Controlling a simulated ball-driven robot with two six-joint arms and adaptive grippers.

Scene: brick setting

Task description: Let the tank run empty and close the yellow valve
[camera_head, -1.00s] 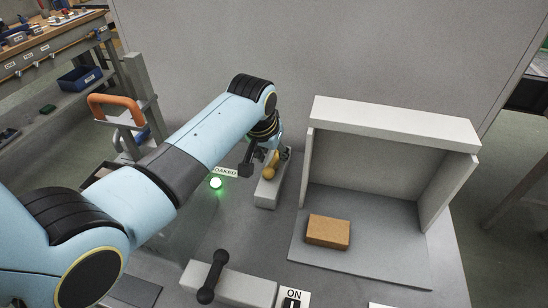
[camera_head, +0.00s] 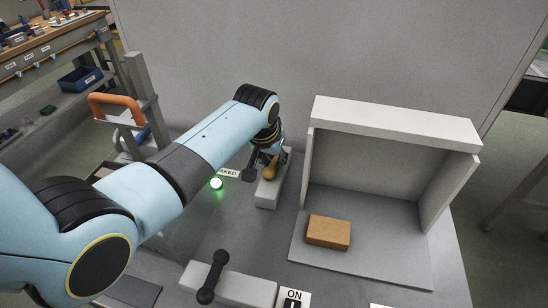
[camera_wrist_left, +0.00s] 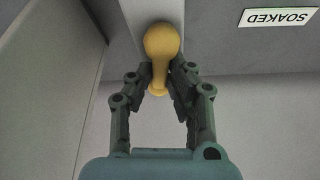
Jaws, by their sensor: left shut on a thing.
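The yellow valve handle (camera_head: 269,172) sits on a pale block (camera_head: 268,193) against the back of the bench, left of the open-fronted box. My left gripper (camera_head: 268,150) reaches it from above and behind, partly hidden by its own arm. In the left wrist view the handle (camera_wrist_left: 160,42) shows a round knob and a narrower neck, and my left gripper (camera_wrist_left: 163,88) is shut on that neck. A green light (camera_head: 216,183) glows beside a label reading SOAKED (camera_wrist_left: 278,17), partly covered in the head view. My right gripper is out of view.
A black lever (camera_head: 213,276) on a pale block stands at the front, beside an ON label (camera_head: 293,298). An orange-brown brick (camera_head: 328,231) lies on the grey floor of the open box (camera_head: 393,120) at right. An orange handle (camera_head: 116,108) stands at left.

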